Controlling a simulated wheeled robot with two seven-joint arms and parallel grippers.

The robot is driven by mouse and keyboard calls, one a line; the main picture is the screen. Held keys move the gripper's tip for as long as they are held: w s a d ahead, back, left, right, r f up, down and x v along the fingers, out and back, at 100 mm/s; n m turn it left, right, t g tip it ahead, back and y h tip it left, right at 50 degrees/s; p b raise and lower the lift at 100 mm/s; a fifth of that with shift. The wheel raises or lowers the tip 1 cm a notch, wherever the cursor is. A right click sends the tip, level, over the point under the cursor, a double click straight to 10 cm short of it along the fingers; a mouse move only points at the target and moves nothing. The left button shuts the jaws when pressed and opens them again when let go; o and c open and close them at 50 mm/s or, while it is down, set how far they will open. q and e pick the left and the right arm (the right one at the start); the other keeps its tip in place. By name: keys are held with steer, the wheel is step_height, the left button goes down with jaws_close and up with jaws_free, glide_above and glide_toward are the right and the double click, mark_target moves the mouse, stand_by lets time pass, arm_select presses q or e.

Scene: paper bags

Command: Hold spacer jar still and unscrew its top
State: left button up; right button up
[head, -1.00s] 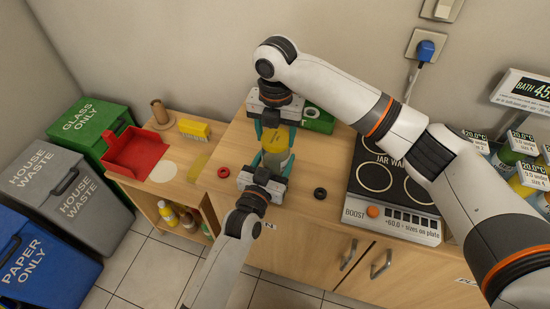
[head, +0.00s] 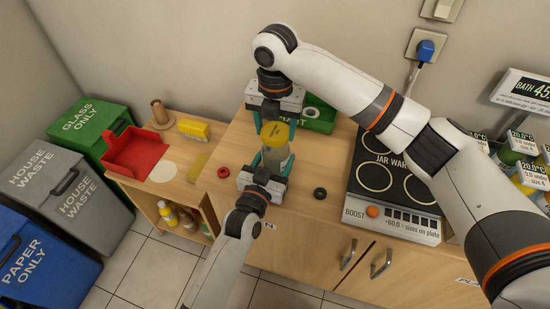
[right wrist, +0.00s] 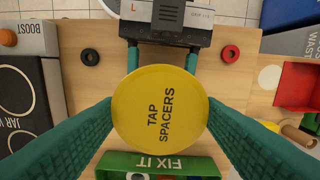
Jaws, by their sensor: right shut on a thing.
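The spacer jar (head: 273,158) is a clear jar standing upright on the wooden counter. Its yellow top (head: 275,133) reads "TAP SPACERS" in the right wrist view (right wrist: 160,106). My left gripper (head: 272,165) comes from the front, its teal fingers on both sides of the jar's body, shut on it. My right gripper (head: 275,122) is above, shut on the yellow top, with a teal finger on each side of it. The top hides most of the jar in the right wrist view. I cannot tell whether top and jar are apart.
A red ring (head: 223,172) and a black ring (head: 320,193) lie on the counter beside the jar. A green "FIX IT" box (head: 318,118) stands behind. The jar warmer plate (head: 392,222) is to the right, a red tray (head: 136,153) to the left.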

steer(key=shift+r, duration=0.15)
steer(key=shift+r, duration=2.5)
arm_select(q)
steer(key=o, duration=1.4)
steer(key=shift+c, duration=0.2)
steer(key=v, duration=1.2)
steer(key=shift+f, duration=0.1)
